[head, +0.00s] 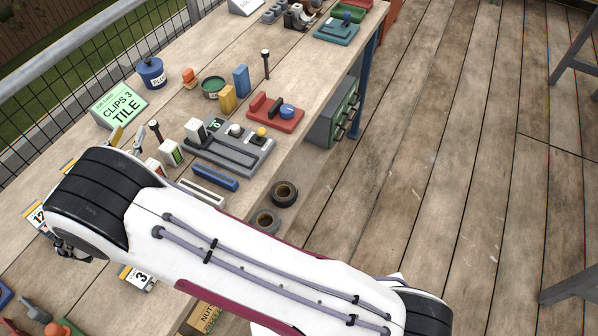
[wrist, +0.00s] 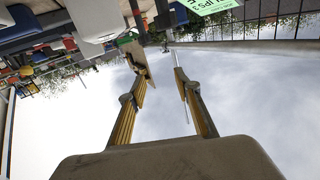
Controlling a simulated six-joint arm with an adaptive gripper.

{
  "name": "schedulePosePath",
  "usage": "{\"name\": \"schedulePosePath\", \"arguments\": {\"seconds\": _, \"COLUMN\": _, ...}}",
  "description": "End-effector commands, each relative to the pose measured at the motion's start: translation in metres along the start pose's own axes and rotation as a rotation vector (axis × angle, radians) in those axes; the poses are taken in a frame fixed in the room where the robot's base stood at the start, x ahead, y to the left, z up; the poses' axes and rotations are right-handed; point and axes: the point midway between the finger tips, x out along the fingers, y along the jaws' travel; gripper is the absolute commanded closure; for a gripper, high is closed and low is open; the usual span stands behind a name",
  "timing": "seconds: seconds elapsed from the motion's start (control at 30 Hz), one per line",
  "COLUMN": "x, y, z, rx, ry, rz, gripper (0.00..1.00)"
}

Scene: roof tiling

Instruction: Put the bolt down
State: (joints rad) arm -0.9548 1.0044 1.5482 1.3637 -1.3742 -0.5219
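One pin (head: 155,129) is close to the right of my gripper (head: 127,139), and the other pin (head: 265,62) is farther back on the bench. I cannot tell which is the task's bolt. In the wrist view my gripper (wrist: 152,60) has its two yellow-sided fingers apart, with a clear gap and nothing visibly held between them. My arm hides part of the gripper in the head view.
The wooden bench (head: 221,50) carries a green-and-white clips sign (head: 119,104), a blue pot (head: 151,73), a grey fixture (head: 232,150) and a red fixture (head: 276,112). Several small blocks crowd the area near my gripper. A mesh fence (head: 75,65) runs along the far edge.

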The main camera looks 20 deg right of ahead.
Motion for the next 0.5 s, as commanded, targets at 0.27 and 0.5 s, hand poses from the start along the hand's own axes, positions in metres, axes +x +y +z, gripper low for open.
{"name": "schedulePosePath", "arguments": {"seconds": 0.27, "x": 0.038, "y": -0.007, "z": -0.057, "rx": 0.091, "ry": -0.089, "rz": -0.125, "gripper": 0.67}}
{"name": "schedulePosePath", "arguments": {"seconds": 0.5, "x": 0.058, "y": -0.003, "z": -0.106, "rx": 0.148, "ry": -0.164, "rz": -0.240, "gripper": 0.67}}
